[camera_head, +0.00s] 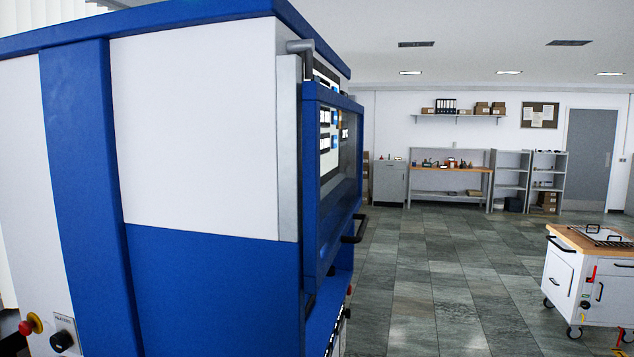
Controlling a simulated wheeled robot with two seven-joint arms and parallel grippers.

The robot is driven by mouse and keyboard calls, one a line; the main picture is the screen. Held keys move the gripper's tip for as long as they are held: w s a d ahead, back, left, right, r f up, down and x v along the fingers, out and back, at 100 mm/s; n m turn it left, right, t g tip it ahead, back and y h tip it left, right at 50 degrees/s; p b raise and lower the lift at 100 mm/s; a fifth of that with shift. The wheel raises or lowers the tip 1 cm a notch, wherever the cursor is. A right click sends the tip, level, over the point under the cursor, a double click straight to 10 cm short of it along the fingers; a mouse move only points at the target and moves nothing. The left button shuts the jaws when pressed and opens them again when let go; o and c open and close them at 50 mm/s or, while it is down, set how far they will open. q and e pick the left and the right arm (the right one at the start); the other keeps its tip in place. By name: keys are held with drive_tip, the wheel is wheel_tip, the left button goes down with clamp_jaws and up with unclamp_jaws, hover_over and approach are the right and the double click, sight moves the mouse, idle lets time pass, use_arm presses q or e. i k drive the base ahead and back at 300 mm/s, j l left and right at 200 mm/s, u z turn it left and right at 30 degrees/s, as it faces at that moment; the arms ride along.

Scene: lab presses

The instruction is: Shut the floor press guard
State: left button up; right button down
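A large blue and white floor press (200,140) fills the left half of the view, seen from its side. Its guard (312,180), a blue frame with a dark window, is on the press's front face, seen nearly edge-on. A dark bar handle (355,230) sticks out from the guard's lower part. Below the guard's lower edge part of the blue press front shows; the steep angle hides how much of the opening is uncovered. Neither of my grippers is in view.
A white wheeled cart (570,285) with a wooden top stands at the right. Tiled floor (430,290) lies clear between press and cart. A workbench (450,170), shelves (510,180) and a grey door (588,160) are along the far wall. A red button (33,322) is on the press's side.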

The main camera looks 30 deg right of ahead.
sight(317, 263)
drive_tip(key=z, duration=1.1)
